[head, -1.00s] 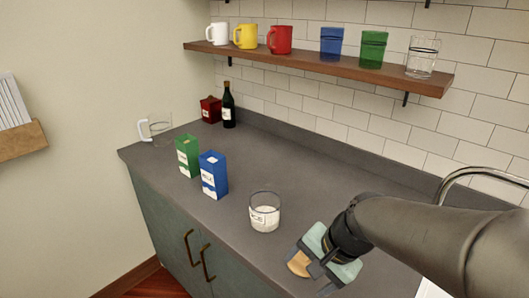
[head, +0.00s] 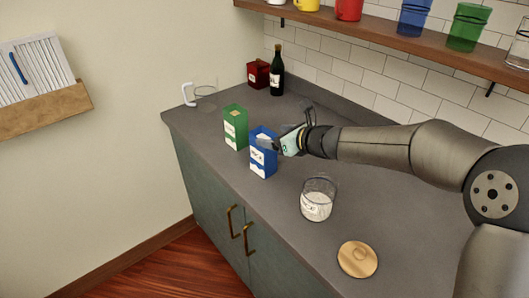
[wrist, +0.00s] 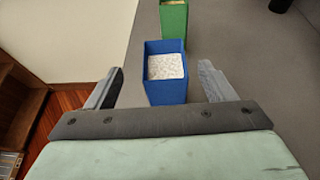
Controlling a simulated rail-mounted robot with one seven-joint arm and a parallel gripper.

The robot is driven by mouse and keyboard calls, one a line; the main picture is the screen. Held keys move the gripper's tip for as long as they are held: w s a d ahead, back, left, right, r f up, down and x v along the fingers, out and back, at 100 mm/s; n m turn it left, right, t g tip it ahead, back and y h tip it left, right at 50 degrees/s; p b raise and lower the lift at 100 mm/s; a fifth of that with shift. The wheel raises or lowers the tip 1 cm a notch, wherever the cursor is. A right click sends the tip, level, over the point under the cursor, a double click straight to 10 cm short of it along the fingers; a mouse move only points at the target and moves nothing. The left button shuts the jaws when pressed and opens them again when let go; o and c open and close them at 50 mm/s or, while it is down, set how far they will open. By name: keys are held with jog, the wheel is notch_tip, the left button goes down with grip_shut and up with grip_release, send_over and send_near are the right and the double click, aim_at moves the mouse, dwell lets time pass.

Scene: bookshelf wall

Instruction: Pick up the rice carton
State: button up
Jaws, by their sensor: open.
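A blue carton (head: 262,160) with a white label stands upright on the counter; its print is too small to read surely. In the wrist view the blue carton (wrist: 165,85) is open at the top, with white grains inside. My gripper (head: 284,132) is open at the carton's upper right in the head view and hides part of its top. In the wrist view the fingers of my gripper (wrist: 160,84) stand apart on either side of the carton, with gaps to both.
A green carton (head: 235,128) stands just behind the blue one. A glass jar (head: 317,204) with white contents and a round wooden lid (head: 357,260) are nearer. A glass mug (head: 203,96), red box (head: 258,74) and dark bottle (head: 277,72) stand at the back. A shelf (head: 400,38) runs above.

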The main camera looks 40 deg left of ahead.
aim_at(256, 132)
jog(key=p+x, duration=0.1)
jog(key=x, duration=0.3)
jog(key=p+x, duration=0.1)
jog(key=x, duration=0.3)
jog(key=shift+w+f, duration=0.25)
grip_shut()
jog(key=shift+r, duration=0.15)
